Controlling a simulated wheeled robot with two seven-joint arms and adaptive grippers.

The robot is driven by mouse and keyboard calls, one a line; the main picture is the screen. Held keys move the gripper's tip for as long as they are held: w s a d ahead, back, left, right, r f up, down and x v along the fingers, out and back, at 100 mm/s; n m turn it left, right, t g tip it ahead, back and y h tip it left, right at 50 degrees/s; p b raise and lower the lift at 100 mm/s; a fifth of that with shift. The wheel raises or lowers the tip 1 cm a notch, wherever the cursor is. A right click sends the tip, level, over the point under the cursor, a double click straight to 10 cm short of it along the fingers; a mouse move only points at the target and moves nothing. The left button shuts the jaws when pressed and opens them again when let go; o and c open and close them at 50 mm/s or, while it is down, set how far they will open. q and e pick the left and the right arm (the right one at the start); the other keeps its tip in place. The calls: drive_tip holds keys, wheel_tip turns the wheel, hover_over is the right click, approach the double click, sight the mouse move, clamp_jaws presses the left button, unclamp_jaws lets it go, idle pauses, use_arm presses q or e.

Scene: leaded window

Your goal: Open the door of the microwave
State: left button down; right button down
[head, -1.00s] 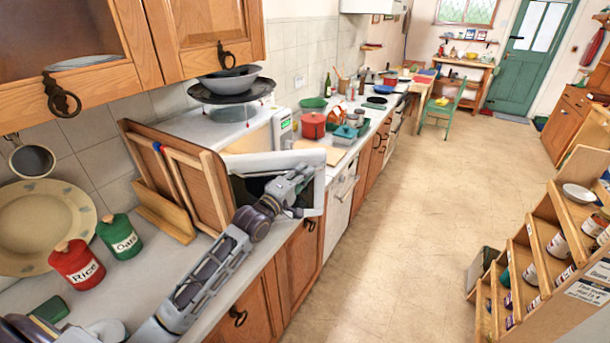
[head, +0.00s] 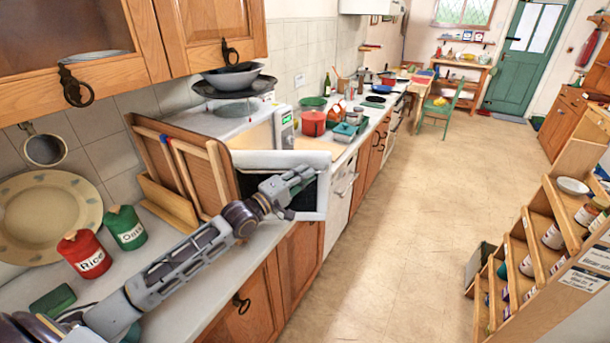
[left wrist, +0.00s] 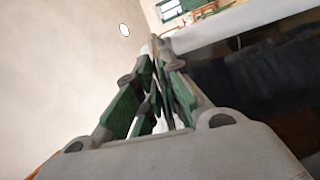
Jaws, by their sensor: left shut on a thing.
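The white microwave (head: 226,122) stands on the left counter, with a green display on its control panel (head: 285,122). Its door (head: 310,157), a white frame around a dark pane, is swung well out over the counter edge, and part of the beige interior shows behind it. My left gripper (head: 303,178) is at the right part of the door and is shut on it; the exact grip is hard to make out. In the left wrist view the green-padded fingers (left wrist: 155,85) are close together beside the door's white frame (left wrist: 235,27) and dark pane. My right gripper is not in view.
Bowls (head: 232,78) sit on a dark plate on the microwave. Wooden boards (head: 190,170) lean just left of the door. Rice (head: 84,254) and oats (head: 126,228) canisters stand on the counter. The floor (head: 400,240) is clear; a stepped shelf (head: 540,250) stands at right.

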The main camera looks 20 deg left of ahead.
use_arm(q)
drive_tip(key=s+m+g+h+b, duration=0.2)
drive_tip(key=s+h, duration=0.1)
drive_tip(key=s, duration=0.3)
drive_tip(key=shift+s+d+m+h, duration=0.3)
drive_tip(key=shift+s+d+h, duration=0.05)
drive_tip(key=shift+h, duration=0.05)
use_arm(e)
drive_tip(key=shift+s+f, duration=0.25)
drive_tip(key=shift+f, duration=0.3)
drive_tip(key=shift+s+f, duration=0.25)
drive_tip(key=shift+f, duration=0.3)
use_arm(q)
drive_tip(key=shift+s, duration=0.15)
drive_tip(key=c, duration=1.6)
unclamp_jaws()
drive_tip(key=shift+o, duration=0.2)
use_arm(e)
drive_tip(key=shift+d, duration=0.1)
use_arm(q)
drive_tip(key=shift+s+a+f, duration=0.1)
drive_tip(key=shift+s+a, duration=0.15)
drive_tip(key=shift+v, duration=0.75)
